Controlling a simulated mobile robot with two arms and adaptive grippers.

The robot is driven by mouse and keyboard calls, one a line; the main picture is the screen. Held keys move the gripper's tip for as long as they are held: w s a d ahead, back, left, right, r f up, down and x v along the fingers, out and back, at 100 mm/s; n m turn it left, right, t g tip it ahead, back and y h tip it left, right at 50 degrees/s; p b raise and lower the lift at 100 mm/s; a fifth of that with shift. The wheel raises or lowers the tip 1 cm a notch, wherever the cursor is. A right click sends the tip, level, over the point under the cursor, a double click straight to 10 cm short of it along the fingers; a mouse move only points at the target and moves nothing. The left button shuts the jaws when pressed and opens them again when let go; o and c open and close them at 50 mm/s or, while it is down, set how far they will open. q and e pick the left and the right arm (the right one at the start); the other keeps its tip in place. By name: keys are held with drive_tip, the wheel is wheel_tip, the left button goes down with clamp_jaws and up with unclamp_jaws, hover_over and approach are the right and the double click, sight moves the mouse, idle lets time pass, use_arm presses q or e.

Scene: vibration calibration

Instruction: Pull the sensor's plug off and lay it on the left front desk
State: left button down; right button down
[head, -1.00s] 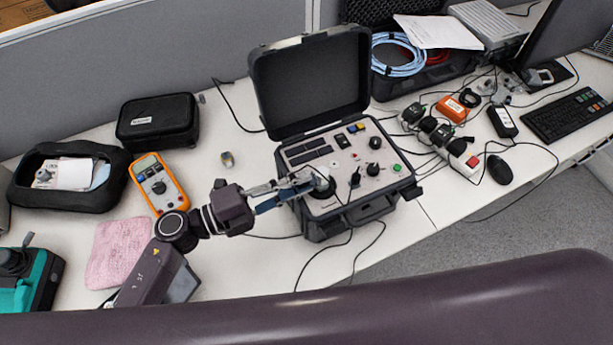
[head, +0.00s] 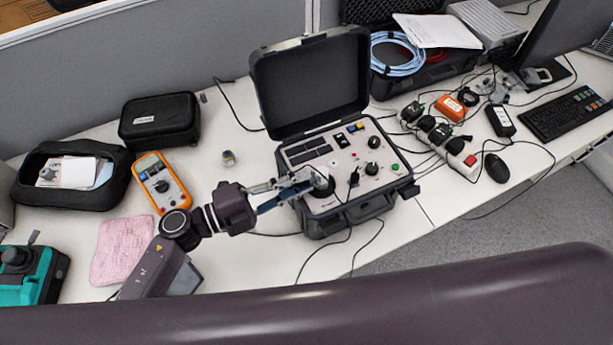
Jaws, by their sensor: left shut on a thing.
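The open black calibrator case (head: 345,215) stands mid-desk with its lid up and a grey control panel. The round black mount (head: 322,187) for the sensor is at the panel's left. My left gripper (head: 314,184) reaches in from the left, its fingers closed at that mount. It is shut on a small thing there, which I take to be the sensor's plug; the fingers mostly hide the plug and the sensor. I cannot tell whether the plug is still joined to the sensor. The left front desk (head: 255,272) is bare white near the case. My right gripper is not in view.
An orange multimeter (head: 160,183), a pink cloth (head: 122,250) and a black pouch (head: 160,118) lie left of the case. Thin black cables run over the front edge. A power strip (head: 455,155) and a mouse (head: 497,168) are at right.

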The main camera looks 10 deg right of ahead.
use_arm(q)
drive_tip(key=shift+r+n+p, duration=0.1)
drive_tip(key=shift+n+p, duration=1.25)
drive_tip(key=shift+n, duration=0.05)
drive_tip(key=shift+n+p, duration=1.45)
drive_tip(key=shift+n, duration=0.35)
drive_tip(key=shift+n+p, duration=1.1)
drive_tip(key=shift+n, duration=0.5)
drive_tip(key=shift+n+p, duration=0.7)
drive_tip(key=shift+n, duration=0.6)
drive_tip(key=shift+s+a, duration=0.2)
drive_tip(key=shift+a, duration=0.4)
idle(1.0)
